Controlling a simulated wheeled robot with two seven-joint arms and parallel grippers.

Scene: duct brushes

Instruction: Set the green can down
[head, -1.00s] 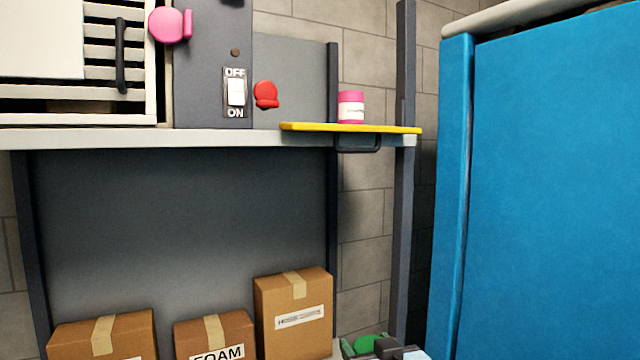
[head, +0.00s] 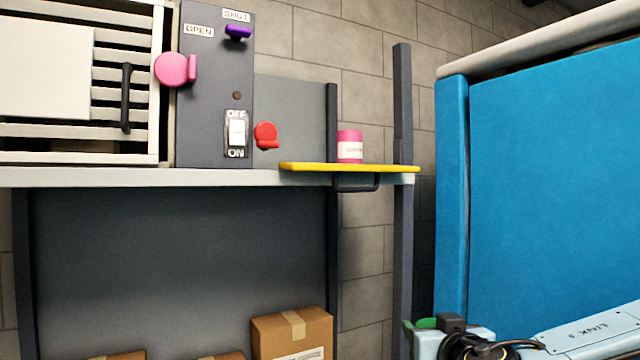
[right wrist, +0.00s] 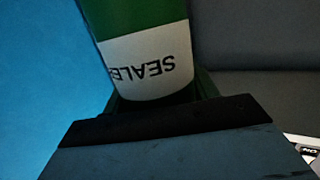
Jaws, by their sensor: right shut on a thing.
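The green can (right wrist: 145,20) has a white label with the letters "SEALE", which read upside down in the right wrist view. My right gripper (head: 427,326) is shut on the can. In the head view it is low at the right, below the yellow shelf board, and only a small green part shows beside it. In the right wrist view the can stands between the dark fingers, and its far end is cut off by the top edge. My left gripper is out of view.
A pink can (head: 349,147) stands on the yellow board (head: 300,167) at the bench's right end. A grey post (head: 403,120) rises behind it. The board's left part is clear, beside a red knob (head: 265,135). A blue panel (head: 550,180) fills the right side. A cardboard box (head: 290,335) sits below.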

